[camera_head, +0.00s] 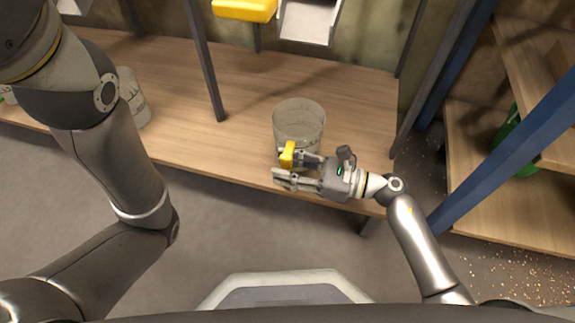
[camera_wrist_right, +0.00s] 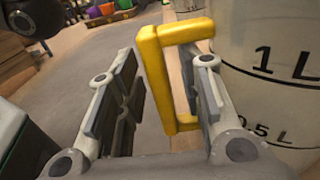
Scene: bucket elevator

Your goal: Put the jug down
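The clear jug (camera_head: 299,122), with a yellow handle (camera_head: 287,155), stands upright on the wooden table (camera_head: 240,90) near its front edge. In the right wrist view, the jug's wall (camera_wrist_right: 270,75) shows 1 L and 0.5 L marks. My right gripper (camera_head: 284,170) is at the handle, fingers apart. In that wrist view, one finger is inside the loop of the yellow handle (camera_wrist_right: 155,75), between handle and wall. The other finger is outside, with a gap to the handle. My left arm shows at the left, but its gripper is out of view.
Another clear container (camera_head: 132,98) stands on the table at the left, partly behind my left arm. A yellow part (camera_head: 245,9) and a pale metal chute (camera_head: 308,20) are above the table's back. A blue post (camera_head: 520,140) and wooden shelves stand at the right. The table middle is clear.

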